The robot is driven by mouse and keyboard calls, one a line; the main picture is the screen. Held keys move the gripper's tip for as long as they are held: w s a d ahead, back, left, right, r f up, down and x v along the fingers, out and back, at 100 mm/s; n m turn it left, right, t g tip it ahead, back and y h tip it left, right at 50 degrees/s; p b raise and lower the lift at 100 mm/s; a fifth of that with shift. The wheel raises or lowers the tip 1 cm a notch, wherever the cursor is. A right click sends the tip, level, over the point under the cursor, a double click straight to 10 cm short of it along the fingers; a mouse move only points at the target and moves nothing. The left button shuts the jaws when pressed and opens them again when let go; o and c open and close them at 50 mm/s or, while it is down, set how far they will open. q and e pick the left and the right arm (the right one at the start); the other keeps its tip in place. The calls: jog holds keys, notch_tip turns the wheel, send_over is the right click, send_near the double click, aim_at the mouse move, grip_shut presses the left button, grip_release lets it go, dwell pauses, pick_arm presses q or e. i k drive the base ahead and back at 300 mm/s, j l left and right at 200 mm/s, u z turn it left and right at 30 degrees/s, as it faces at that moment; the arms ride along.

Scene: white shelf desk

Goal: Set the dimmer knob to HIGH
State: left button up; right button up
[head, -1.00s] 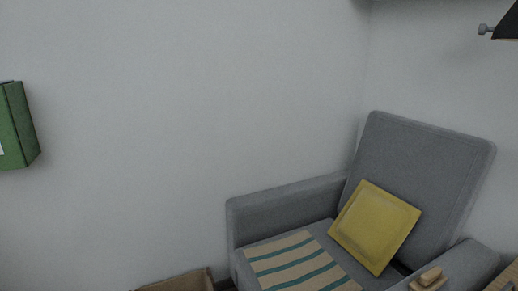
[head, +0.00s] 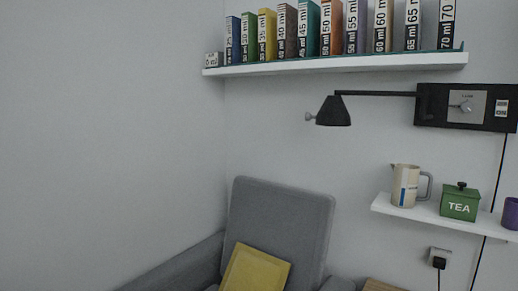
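The dimmer knob (head: 465,106) is a small knob on a light grey plate, set in a black wall panel (head: 429,106) at the right of the head view. Small lettering is above the knob, too small to read with certainty. A black wall lamp (head: 333,111) hangs at the end of a thin arm that runs left from the panel. Which setting the knob points to cannot be told. Neither of my grippers shows in the view.
A white shelf (head: 340,64) with several labelled books is above the lamp. A lower shelf (head: 440,216) holds a jug (head: 405,187), a green TEA box (head: 459,203) and a purple cup (head: 510,214). A grey armchair (head: 280,215) with a yellow cushion (head: 254,270) stands below.

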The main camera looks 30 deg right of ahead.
aim_at(465, 107)
jog(key=z, duration=2.1)
